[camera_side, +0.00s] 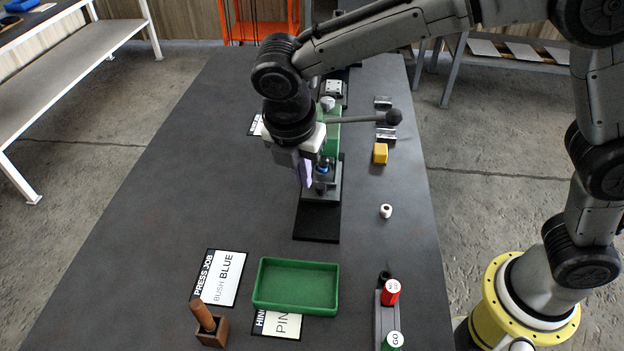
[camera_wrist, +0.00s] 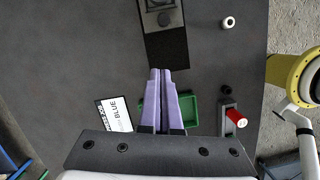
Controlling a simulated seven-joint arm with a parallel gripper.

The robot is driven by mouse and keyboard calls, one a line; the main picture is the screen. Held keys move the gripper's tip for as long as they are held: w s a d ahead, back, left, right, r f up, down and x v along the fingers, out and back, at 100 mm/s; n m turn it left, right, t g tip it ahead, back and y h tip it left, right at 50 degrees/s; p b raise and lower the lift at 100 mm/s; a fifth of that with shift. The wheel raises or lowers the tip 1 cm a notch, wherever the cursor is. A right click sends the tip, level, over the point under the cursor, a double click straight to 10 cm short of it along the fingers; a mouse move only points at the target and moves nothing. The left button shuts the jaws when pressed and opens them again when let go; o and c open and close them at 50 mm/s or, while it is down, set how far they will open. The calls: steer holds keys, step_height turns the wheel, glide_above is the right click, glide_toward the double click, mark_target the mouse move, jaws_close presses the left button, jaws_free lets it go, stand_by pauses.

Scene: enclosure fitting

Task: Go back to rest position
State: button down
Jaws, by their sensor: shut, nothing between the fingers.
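My gripper (camera_side: 307,180) hangs in the air beside the green press (camera_side: 330,140), fingers pointing down. Its purple fingers are together with nothing visible between them. In the wrist view the closed fingers (camera_wrist: 160,74) lie in front of the table and partly cover the green tray. A blue part (camera_side: 322,167) sits at the press, just right of my fingers. Whether my fingers touch the press cannot be told.
The press lever (camera_side: 365,120) sticks out to the right. A yellow block (camera_side: 380,153) and a white ring (camera_side: 386,211) lie right of the press. The green tray (camera_side: 295,286), job card (camera_side: 219,277), tool holder (camera_side: 211,330) and red button (camera_side: 390,291) are nearer. The table's left side is clear.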

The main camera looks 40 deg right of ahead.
steer(key=s+d+r+m+t+y, duration=0.1)
steer(key=s+d+r+m, duration=0.25)
steer(key=d+r, duration=0.35)
steer(key=s+d+r+m+t, duration=0.15)
steer(key=d+r+m, duration=0.3)
steer(key=d, duration=0.55)
steer(key=s+d+f+m+t, duration=0.1)
steer(key=s+d+f+m, duration=0.1)
steer(key=s+m, duration=0.6)
steer(key=s+d+f+m+y, duration=0.1)
steer(key=s+d+f+m, duration=0.1)
steer(key=s+m, duration=0.5)
steer(key=shift+s+d+f+m+t, duration=0.4)
steer(key=shift+d+m, duration=0.1)
steer(key=shift+d, duration=0.15)
